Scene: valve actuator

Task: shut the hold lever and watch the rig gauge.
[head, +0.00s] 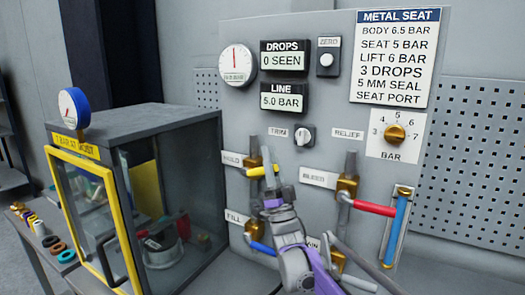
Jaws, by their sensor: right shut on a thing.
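The yellow hold lever (255,171) sits on a brass valve body beside its "HOLD" label (233,159) and lies roughly level across the pipe. My right gripper (270,170), on a grey and purple arm from below, is shut on the lever near its right end, and its fingers hide part of the handle. A round white gauge (237,64) at the panel's upper left has a red needle pointing straight up; its small print is too fine to read. I cannot tell if it is the rig gauge. My left gripper is out of view.
The drops display (284,55) reads "0 SEEN" and the line display (283,97) "5.0 BAR". A red lever (374,208) and blue lever (262,248) flank my arm. A glass-sided cabinet (160,190) with a blue-rimmed gauge (73,107) stands left.

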